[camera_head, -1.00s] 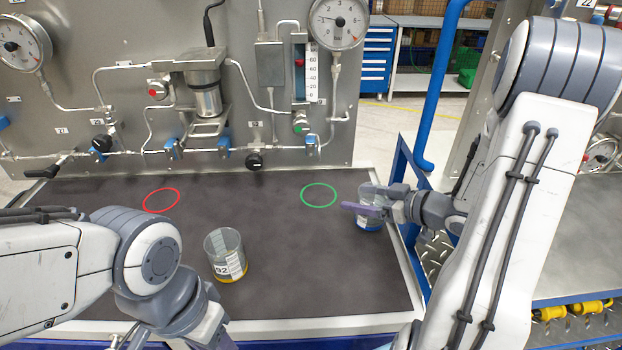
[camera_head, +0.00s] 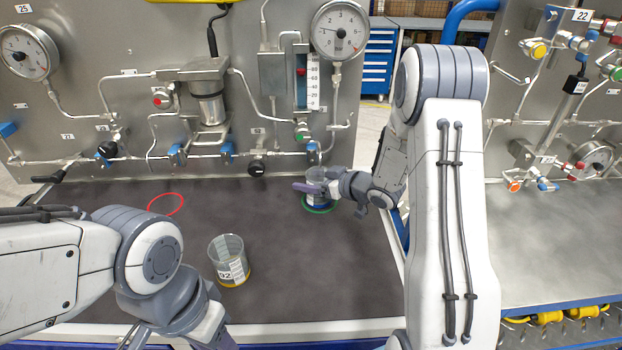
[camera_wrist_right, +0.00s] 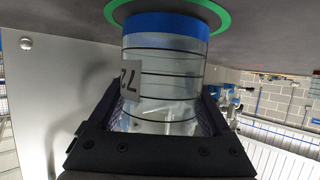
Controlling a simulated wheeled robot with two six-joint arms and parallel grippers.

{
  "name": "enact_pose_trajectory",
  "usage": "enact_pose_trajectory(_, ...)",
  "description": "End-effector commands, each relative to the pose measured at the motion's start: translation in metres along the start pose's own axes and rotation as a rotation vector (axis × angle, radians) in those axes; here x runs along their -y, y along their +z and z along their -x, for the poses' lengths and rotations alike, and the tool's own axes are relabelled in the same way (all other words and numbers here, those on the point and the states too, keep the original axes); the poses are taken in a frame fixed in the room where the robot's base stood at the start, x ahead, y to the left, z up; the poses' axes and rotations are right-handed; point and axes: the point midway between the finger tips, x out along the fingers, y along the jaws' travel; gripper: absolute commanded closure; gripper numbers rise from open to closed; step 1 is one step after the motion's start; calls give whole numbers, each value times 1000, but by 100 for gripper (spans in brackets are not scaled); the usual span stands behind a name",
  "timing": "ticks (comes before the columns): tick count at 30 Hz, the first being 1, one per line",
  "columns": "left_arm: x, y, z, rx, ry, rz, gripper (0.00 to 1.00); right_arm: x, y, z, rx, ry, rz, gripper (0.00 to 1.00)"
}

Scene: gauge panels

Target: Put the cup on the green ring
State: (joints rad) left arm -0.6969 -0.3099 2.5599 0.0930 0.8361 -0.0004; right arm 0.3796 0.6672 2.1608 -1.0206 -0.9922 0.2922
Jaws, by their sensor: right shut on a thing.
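A clear cup (camera_head: 316,174) with a blue base stands upright over the green ring (camera_head: 318,212) at the back right of the dark mat. My right gripper (camera_head: 312,188) is shut on the cup's sides. In the right wrist view, the picture is turned over: the cup (camera_wrist_right: 165,75) sits between the fingers (camera_wrist_right: 160,115), a number label on its side. Its blue base lies within the green ring (camera_wrist_right: 218,12) there. I cannot tell whether the base touches the mat. My left arm shows at lower left, but its fingertips are out of view.
A second clear cup (camera_head: 229,262) with a yellow base and a label reading 92 stands mid-mat. A red ring (camera_head: 166,204) is at the back left. The gauge panel (camera_head: 110,85) with pipes and valves rises behind the mat (camera_head: 270,240). Mat between the rings is clear.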

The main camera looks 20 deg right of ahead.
Motion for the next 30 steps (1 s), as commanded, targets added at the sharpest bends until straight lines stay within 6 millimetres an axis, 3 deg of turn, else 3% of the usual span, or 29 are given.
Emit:
enact_pose_trajectory(11, 0, 0, -3, 0, 0, 0, 50, 0, 4, -2, -3, 0, 3, 82)
enact_pose_trajectory(12, 0, 0, -2, 0, 0, 0, 50, 0, 3, -2, -3, 0, 3, 6)
enact_pose_trajectory(13, 0, 0, -2, 0, 0, 0, 50, 0, 3, -1, -3, 0, 3, 0)
enact_pose_trajectory(23, 0, 0, 0, 0, 0, 0, 50, -1, 0, 3, -3, 2, 3, 0)
enact_pose_trajectory(30, 0, 0, -3, 0, 0, 0, 50, -2, 1, 47, -4, 6, 3, 0)
